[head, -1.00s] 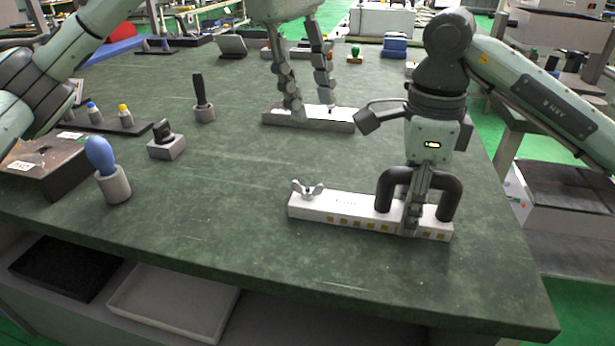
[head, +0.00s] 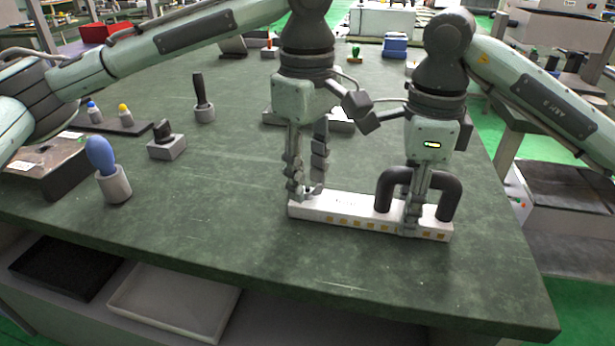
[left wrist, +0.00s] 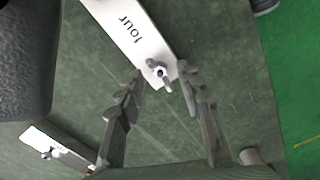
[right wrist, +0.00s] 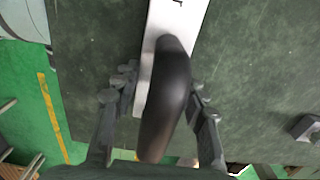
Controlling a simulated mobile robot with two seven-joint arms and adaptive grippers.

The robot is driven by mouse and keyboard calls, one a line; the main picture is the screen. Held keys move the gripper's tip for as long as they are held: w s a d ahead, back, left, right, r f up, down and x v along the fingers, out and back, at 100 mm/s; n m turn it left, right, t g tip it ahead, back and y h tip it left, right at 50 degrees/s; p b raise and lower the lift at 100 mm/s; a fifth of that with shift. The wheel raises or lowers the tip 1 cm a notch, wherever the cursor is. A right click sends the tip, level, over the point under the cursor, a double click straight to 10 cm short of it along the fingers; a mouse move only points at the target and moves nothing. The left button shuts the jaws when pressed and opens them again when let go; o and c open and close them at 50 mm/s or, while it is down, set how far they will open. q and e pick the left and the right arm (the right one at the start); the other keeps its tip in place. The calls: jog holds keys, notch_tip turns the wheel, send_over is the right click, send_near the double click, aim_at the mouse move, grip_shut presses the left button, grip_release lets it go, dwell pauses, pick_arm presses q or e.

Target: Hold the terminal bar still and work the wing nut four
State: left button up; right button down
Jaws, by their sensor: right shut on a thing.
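The white terminal bar (head: 340,208) lies on the green bench, with a black arched handle (head: 450,196) at its right end. "four" is printed on it in the left wrist view (left wrist: 128,28). The wing nut (left wrist: 158,72) at its left end sits between the fingertips of my left gripper (head: 306,188), which is open and points down over it. In the head view these fingers largely hide the nut. My right gripper (head: 411,226) is shut on the terminal bar, fingers straddling it under the handle. In the right wrist view the handle (right wrist: 166,95) covers part of the bar.
Another white bar (head: 343,127) lies behind, partly hidden by my left gripper. A blue-topped peg in a grey holder (head: 114,186), a grey block with a black knob (head: 166,149) and a black-handled piece (head: 203,112) stand to the left. The bench front is clear.

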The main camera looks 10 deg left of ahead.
pick_arm(q)
jog(key=shift+f, duration=0.5)
jog(key=shift+c, duration=0.2)
grip_shut()
